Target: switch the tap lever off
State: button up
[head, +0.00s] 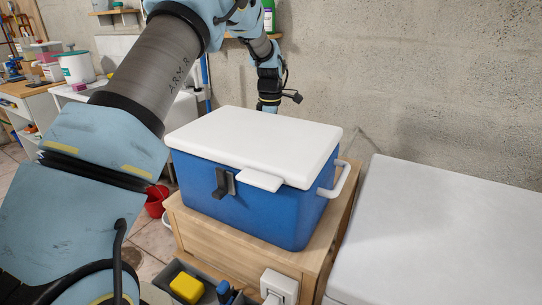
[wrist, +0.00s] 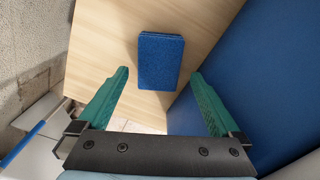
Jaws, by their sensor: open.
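No tap lever can be made out in either view. In the wrist view, my gripper (wrist: 160,74) is open, with its two green fingers apart. A blue, rough-faced block (wrist: 161,61) like a sponge lies on the wooden top ahead of the fingers, and nothing is seen held. In the head view, my arm reaches over behind the blue cooler box with the white lid (head: 255,145), and my fingers are hidden behind it. The cooler's blue side (wrist: 240,85) stands close to the right finger in the wrist view.
The cooler stands on a wooden plinth (head: 312,262) with a white switch box (head: 279,287) on its front. A dark tray (head: 206,285) below holds a yellow block (head: 186,288). A white surface (head: 440,235) lies at right. A concrete wall (head: 400,80) stands behind.

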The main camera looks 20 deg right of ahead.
notch_tip(320, 180, down, 5)
jog(key=shift+d+p, duration=0.1)
jog(key=shift+p, duration=0.8)
jog(key=shift+c, duration=0.2)
jog(key=c, duration=1.3)
jog(key=shift+r, duration=0.15)
jog(key=shift+c, duration=0.2)
